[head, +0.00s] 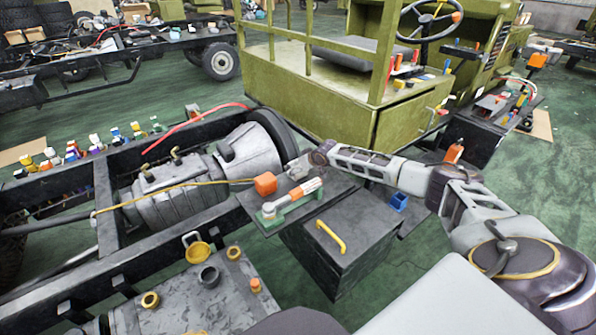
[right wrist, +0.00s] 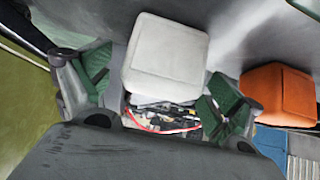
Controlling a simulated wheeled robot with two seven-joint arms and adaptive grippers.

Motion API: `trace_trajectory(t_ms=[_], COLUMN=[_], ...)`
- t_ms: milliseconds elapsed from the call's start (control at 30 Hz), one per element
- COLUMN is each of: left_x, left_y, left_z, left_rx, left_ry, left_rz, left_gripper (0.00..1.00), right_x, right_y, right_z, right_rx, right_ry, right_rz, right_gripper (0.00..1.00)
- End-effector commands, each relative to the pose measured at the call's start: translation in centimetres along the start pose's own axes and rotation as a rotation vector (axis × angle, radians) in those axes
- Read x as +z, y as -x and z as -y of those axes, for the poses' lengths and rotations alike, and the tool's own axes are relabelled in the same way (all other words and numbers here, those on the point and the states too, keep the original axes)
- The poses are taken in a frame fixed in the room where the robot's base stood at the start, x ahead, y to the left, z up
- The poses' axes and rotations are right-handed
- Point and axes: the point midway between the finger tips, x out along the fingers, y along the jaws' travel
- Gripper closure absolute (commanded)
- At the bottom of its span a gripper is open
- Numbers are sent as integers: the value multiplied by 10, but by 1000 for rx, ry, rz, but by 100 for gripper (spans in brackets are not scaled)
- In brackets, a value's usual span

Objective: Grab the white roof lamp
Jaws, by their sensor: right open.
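In the right wrist view the white roof lamp (right wrist: 166,55) is a blocky, rounded white box. It sits at the upper middle, in the gap between the fingers of my right gripper (right wrist: 156,85). The gripper is open, with green pads on both sides of the lamp and visible room at the right finger. I cannot tell whether the left finger touches it. In the head view my right arm reaches in from the right, and its gripper end (head: 297,165) is small near the middle. I cannot make out the white lamp there. My left gripper is not in view.
An orange lamp (right wrist: 280,95) is just right of the right finger. The olive cab (head: 330,110) stands behind my arm. A black box with a yellow handle (head: 331,237) and a blue bin (head: 398,202) are nearby. The grey engine (head: 178,190) lies left.

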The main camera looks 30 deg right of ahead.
Motion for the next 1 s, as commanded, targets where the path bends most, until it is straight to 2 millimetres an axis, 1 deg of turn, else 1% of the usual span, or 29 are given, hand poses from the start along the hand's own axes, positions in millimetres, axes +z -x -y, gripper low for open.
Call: trace_trajectory(t_ms=[100, 333, 733, 767, 1000], left_x=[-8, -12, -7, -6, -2], left_y=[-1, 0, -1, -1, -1], left_z=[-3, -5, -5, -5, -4], left_rx=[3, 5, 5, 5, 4], left_ry=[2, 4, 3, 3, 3], left_rz=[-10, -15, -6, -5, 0], left_gripper=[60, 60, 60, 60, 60], right_x=[0, 0, 0, 0, 0], right_y=[-8, -13, -13, -13, -13], right_z=[0, 1, 0, 0, 0], right_rx=[0, -1, 0, 0, 0], right_ry=[0, 0, 0, 0, 0], right_rz=[0, 0, 0, 0, 0], right_gripper=[8, 8, 8, 11, 41])
